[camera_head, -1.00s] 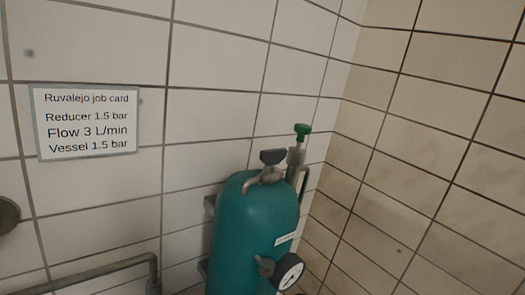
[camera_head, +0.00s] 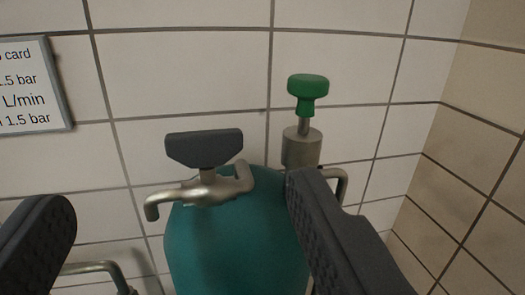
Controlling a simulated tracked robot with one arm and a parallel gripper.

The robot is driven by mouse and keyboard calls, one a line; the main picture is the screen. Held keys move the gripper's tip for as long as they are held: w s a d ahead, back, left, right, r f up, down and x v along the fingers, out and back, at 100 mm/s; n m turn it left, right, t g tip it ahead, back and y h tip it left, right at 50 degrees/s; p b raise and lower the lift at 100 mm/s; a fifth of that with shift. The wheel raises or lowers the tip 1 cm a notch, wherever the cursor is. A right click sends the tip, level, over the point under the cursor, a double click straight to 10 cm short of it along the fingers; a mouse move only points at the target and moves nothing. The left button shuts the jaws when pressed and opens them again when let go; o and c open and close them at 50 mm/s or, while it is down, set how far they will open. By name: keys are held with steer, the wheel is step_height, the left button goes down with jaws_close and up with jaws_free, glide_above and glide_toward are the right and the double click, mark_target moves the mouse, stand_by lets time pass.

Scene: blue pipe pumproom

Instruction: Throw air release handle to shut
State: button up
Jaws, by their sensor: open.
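The air release handle (camera_head: 204,147) is a dark grey flat paddle on a short stem. It sits on a metal tap (camera_head: 203,190) with a curved spout pointing left, at the top of the teal vessel (camera_head: 235,245). My gripper (camera_head: 175,205) is open and empty, with one dark finger at the lower left and the other at the right. The handle lies beyond the fingertips and higher in the picture, between them sideways, and nothing touches it. The right finger covers part of the vessel's right side.
A green knob (camera_head: 308,88) on a metal cylinder (camera_head: 302,148) stands right of the handle. A bent pipe (camera_head: 342,185) is beside it. A job card (camera_head: 30,85) hangs on the tiled wall (camera_head: 185,70) behind. Another pipe (camera_head: 95,267) runs low at left.

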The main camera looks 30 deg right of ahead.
mark_target(204, 152)
steer(key=shift+y, duration=0.5)
steer(key=x, duration=0.4)
steer(key=f+x, duration=0.1)
steer(key=x, duration=0.3)
steer(key=d+f+x, duration=0.1)
steer(key=x, duration=0.4)
steer(key=shift+f, duration=0.25)
